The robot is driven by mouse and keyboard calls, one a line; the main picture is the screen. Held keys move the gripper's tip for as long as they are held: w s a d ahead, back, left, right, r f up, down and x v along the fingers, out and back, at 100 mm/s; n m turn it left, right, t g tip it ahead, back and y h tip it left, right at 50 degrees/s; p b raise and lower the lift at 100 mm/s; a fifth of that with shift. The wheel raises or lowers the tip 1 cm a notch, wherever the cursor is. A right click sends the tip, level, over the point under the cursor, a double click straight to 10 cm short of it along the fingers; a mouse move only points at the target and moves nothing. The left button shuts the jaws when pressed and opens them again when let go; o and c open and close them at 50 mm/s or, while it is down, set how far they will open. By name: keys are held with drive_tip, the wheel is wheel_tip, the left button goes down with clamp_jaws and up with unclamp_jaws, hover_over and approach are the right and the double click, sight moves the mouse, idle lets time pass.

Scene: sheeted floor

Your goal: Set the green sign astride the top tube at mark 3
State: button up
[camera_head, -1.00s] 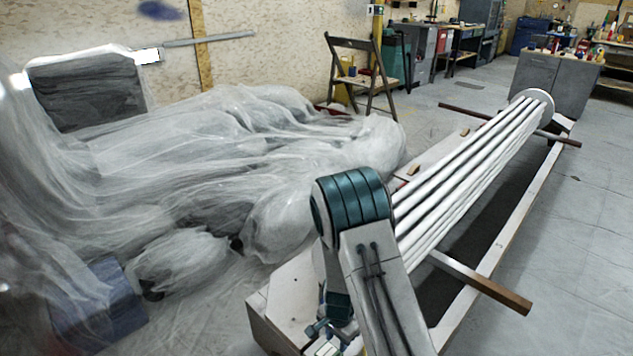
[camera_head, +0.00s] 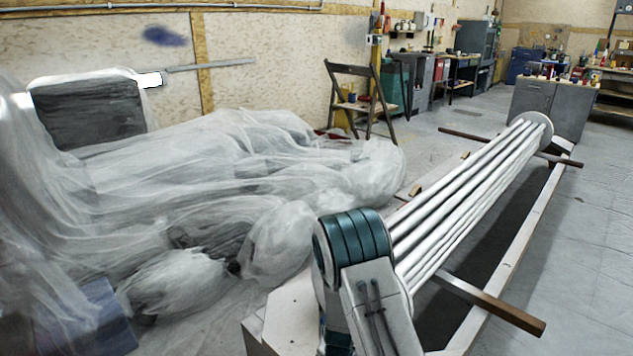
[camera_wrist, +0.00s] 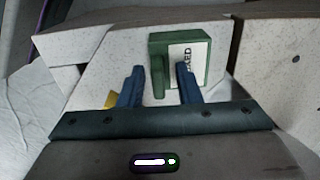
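The green sign (camera_wrist: 160,50) shows in the wrist view with a white label on its face; the lettering is partly covered. It stands on a pale, speckled surface (camera_wrist: 97,74). My gripper (camera_wrist: 160,67) has two blue fingers with a clear gap between them. The right finger overlaps the label in the picture, and the left finger is just left of the sign's green edge. I cannot tell whether either finger touches it. The white tubes (camera_head: 465,190) run as a bundle away to a round end plate in the head view. No numbered marks are readable. The gripper is hidden there.
A brown bar (camera_head: 492,304) juts out to the right under the tubes, and another bar (camera_head: 472,137) crosses at the far end. Plastic sheeting (camera_head: 200,180) covers bulky things on the left. A wooden chair (camera_head: 355,95) stands behind. The floor at right is clear.

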drive_tip(key=shift+s+d+f, duration=0.1)
drive_tip(key=shift+s+f, duration=0.15)
drive_tip(key=shift+f, duration=0.3)
clamp_jaws()
drive_tip(key=shift+d+r+p, duration=0.2)
drive_tip(key=shift+r+p, duration=0.4)
drive_tip(key=shift+r, duration=0.1)
drive_tip(key=shift+w+a+r+p, duration=0.1)
drive_tip(key=shift+a+r+p, duration=0.05)
drive_tip(key=shift+r+p, duration=0.4)
drive_tip(key=shift+w+a+r+p, duration=0.1)
drive_tip(key=shift+r+p, duration=0.25)
drive_tip(key=shift+r, duration=0.25)
drive_tip(key=shift+r+p, duration=1.1)
drive_tip(key=shift+r, duration=0.4)
